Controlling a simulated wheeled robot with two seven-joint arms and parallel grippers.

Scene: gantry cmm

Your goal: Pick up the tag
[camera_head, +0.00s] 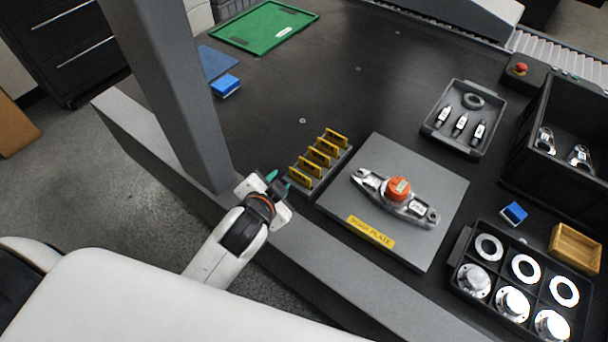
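Several yellow tags (318,156) stand upright in a row in a small grey rack (333,170) on the dark table. My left gripper (279,182) is at the table's near edge, just left of the rack's near end. Its two teal fingertips show apart, with nothing seen between them. It looks apart from the nearest tag, though the exact gap is hard to judge. My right gripper is not in view.
A grey plate (440,215) right of the rack bears a metal part (415,208) with an orange cap. A grey post (170,90) rises left of my gripper. Trays and a black bin (560,185) fill the right. The table's middle is clear.

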